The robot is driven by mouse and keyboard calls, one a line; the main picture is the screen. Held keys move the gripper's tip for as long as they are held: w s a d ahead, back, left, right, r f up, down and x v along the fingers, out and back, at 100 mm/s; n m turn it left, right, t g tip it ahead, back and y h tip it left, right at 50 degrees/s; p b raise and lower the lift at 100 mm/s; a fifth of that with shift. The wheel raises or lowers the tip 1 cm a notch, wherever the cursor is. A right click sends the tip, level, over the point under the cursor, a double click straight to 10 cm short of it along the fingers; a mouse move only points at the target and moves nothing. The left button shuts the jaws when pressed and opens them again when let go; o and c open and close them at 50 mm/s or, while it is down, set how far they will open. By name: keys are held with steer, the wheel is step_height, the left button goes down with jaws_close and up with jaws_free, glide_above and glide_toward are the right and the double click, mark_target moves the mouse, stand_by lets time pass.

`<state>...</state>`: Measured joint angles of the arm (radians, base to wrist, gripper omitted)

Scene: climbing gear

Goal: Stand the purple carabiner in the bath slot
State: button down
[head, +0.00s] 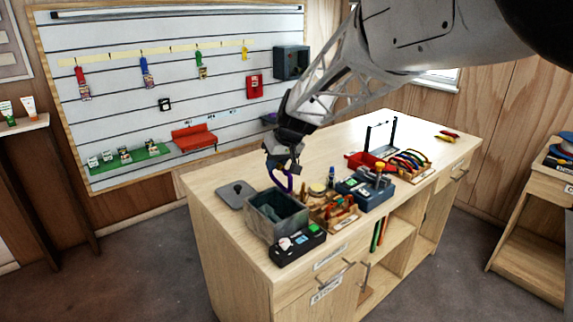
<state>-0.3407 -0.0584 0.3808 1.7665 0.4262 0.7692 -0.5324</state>
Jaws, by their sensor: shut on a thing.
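The purple carabiner (283,181) hangs below my gripper (284,165), which is shut on it. It is roughly upright, above the far rim of an open grey tank (262,231) that looks like the bath. It appears apart from the tank, though the exact gap is hard to judge. The inside of the tank is dark blue-green, and its slots are too small to make out. My arm comes in from the upper right and hides part of the wall behind.
A grey lid (236,194) lies left of the tank. A black box (298,245) stands in front. A wooden rack (340,218) and a blue-grey box (372,200) crowd the right side. A red tray (361,160) and coloured loops (409,161) lie farther right.

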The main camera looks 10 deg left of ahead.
steer(key=shift+s+a+r+n+g, duration=0.35)
steer(key=shift+s+a+n, duration=0.2)
steer(key=shift+a+n, duration=0.25)
steer(key=shift+f, duration=0.2)
steer(key=shift+f, duration=1.8)
steer(key=shift+f, duration=0.2)
step_height(320, 180, down, 6)
stand_by(0.9)
steer(key=shift+f, duration=0.1)
stand_by(0.4)
steer(key=shift+f, duration=1.05)
steer(key=shift+f, duration=0.6)
stand_by(0.3)
steer(key=c, duration=1)
jaws_free()
